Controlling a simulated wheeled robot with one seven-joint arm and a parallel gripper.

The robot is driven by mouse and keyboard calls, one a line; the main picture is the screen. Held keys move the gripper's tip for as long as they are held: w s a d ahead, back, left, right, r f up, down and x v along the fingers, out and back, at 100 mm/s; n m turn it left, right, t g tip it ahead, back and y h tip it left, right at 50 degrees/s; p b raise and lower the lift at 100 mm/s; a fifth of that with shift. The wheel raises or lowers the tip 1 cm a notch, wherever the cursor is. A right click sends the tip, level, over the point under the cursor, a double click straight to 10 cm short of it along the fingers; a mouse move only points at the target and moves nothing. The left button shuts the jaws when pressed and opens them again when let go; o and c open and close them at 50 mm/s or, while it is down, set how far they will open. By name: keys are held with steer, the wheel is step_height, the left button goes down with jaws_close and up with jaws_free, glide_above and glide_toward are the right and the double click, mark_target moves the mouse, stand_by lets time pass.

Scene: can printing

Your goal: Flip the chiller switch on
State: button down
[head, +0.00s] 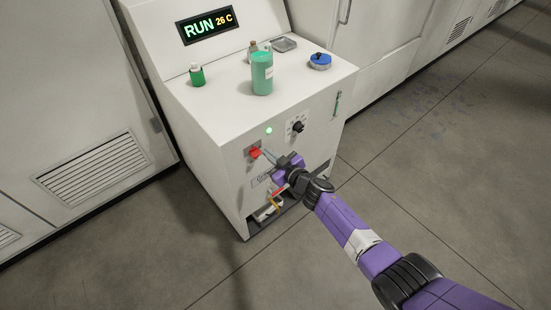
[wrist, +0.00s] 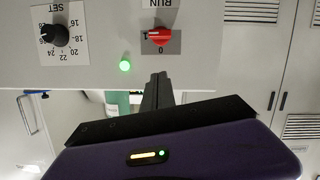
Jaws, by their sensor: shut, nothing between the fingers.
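The white chiller cabinet (head: 207,127) has a display (head: 207,25) reading "RUN 26 C". Its red rotary switch (head: 254,153) is on the front panel; in the wrist view the switch (wrist: 159,33) appears upside down, its pale mark lying sideways toward the "1", with "0" beside it. A green lamp (head: 268,130) is lit, and the lamp (wrist: 125,65) also glows in the wrist view. My gripper (head: 268,157) is shut and empty, its tips close to the switch. In the wrist view the fingers (wrist: 158,80) point at the switch with a small visible gap.
A black set dial (head: 298,127) is right of the switch. Floor right of the cabinet is clear.

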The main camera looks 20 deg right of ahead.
steer(key=shift+v, duration=2)
steer(key=shift+a, duration=0.15)
